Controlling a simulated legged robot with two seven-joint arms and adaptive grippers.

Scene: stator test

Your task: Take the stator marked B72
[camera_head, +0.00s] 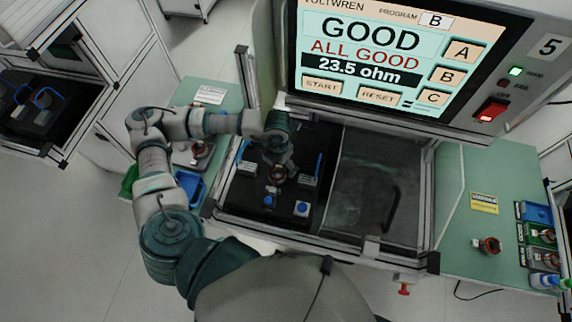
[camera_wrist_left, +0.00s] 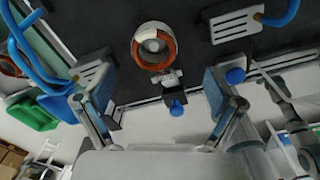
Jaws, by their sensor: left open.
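A stator (camera_head: 277,175) with a copper-coloured winding sits in the black test fixture (camera_head: 240,200) inside the machine. My left gripper (camera_head: 280,163) is over it, reaching in from the left. In the left wrist view the stator (camera_wrist_left: 153,45) is a pale ring with copper winding, beyond the open fingers and roughly between them. The gripper (camera_wrist_left: 158,95) is empty. Another stator (camera_head: 488,245) lies on the right green table, and one more (camera_head: 200,150) is on the left table, partly behind my arm. No B72 marking is readable. My right gripper is not in view.
The machine screen (camera_head: 375,50) reads GOOD, ALL GOOD, 23.5 ohm, program B. Clamp blocks with blue parts (camera_head: 310,180) flank the stator. A dark clear panel (camera_head: 375,185) is beside the fixture. A blue tray (camera_head: 188,186) is at left; several trays (camera_head: 537,213) line the right.

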